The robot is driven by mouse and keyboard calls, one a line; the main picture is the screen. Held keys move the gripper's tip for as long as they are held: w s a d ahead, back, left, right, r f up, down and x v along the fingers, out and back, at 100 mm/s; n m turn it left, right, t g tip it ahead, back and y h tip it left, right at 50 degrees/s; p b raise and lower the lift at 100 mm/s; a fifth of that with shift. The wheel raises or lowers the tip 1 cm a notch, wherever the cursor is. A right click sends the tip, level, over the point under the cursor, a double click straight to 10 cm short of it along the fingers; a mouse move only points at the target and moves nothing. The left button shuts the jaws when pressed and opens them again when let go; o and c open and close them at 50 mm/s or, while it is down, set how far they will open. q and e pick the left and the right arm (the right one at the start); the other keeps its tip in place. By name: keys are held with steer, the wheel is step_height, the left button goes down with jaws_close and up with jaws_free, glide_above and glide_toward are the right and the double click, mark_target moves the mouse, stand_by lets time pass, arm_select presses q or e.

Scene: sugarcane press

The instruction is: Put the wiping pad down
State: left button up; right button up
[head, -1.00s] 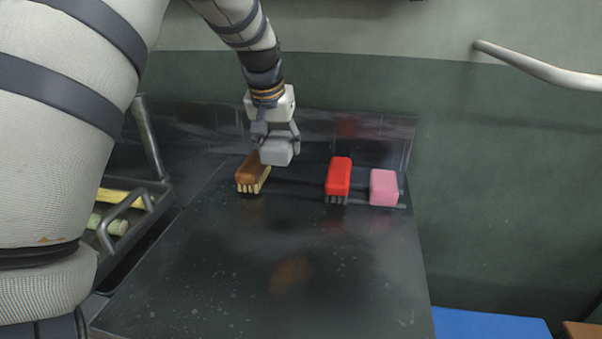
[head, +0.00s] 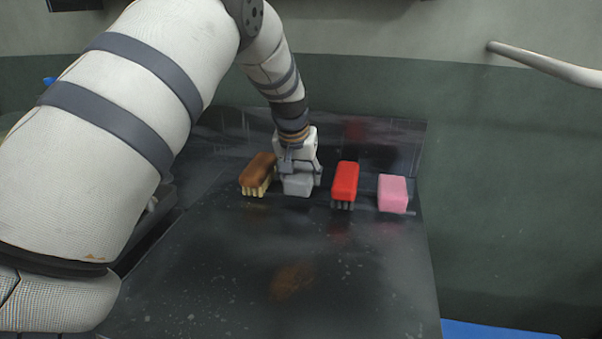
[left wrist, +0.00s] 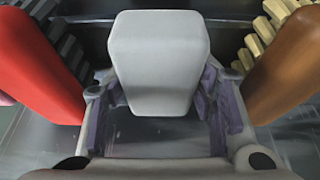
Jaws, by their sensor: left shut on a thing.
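The wiping pad (head: 298,185) is a light grey block. My left gripper (head: 300,178) is shut on it, low over the dark metal table (head: 230,270), between a brown brush and a red brush. I cannot tell whether the pad touches the table. In the left wrist view the pad (left wrist: 160,62) sits between the two fingers (left wrist: 160,110) of my left gripper. My right gripper is not in view.
The brown brush (head: 258,172) is close on the left of the pad and the red brush (head: 344,182) close on the right. A pink block (head: 393,193) lies further right. A metal backsplash (head: 390,145) stands behind. The table's front is clear.

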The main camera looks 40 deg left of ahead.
arm_select(q)
steer(key=shift+f, duration=0.4)
steer(key=o, duration=1)
steer(key=shift+r, duration=0.3)
steer(key=p+v, duration=0.2)
steer(key=v, duration=1)
steer(key=shift+r, duration=0.3)
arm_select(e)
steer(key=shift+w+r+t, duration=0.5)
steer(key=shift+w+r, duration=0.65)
